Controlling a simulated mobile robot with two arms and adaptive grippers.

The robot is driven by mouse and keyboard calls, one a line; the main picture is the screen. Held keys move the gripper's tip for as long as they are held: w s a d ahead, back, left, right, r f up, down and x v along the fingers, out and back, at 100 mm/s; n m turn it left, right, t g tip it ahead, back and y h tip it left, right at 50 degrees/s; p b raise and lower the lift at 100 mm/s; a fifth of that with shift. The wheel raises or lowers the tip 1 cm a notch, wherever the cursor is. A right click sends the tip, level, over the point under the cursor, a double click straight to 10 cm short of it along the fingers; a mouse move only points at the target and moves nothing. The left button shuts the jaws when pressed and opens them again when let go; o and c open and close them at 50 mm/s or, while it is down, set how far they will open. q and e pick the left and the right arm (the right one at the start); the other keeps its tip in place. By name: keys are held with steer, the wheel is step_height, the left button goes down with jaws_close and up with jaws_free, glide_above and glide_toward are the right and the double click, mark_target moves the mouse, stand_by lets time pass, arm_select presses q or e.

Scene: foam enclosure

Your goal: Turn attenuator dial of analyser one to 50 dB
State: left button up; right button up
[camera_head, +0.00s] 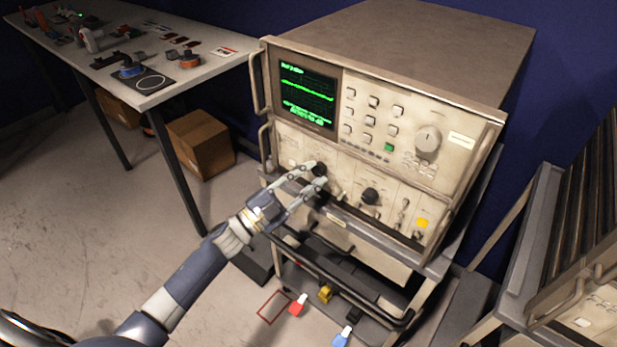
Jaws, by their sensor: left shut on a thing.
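The analyser (400,60) is a beige instrument on a cart, with a lit green-trace screen (306,92) on its upper left. A black dial (320,169) sits on the left of its lower panel. My left gripper (317,178) comes in from the lower left and is shut on this dial, its fingers hiding part of it. The dial's markings and setting are too small to read. A second black knob (370,196) sits to the right, and a large grey knob (428,138) is on the upper panel. My right gripper is not in view.
A white table (205,72) with small tools and parts stands at the left, a cardboard box (200,143) beneath it. A second rack (530,240) stands close at the right. Red (298,304) and blue (343,335) tagged items lie low in front of the analyser.

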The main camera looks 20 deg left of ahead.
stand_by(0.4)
arm_select(q)
steer(key=o, duration=1.1)
steer(key=shift+c, duration=0.2)
steer(key=v, duration=1.2)
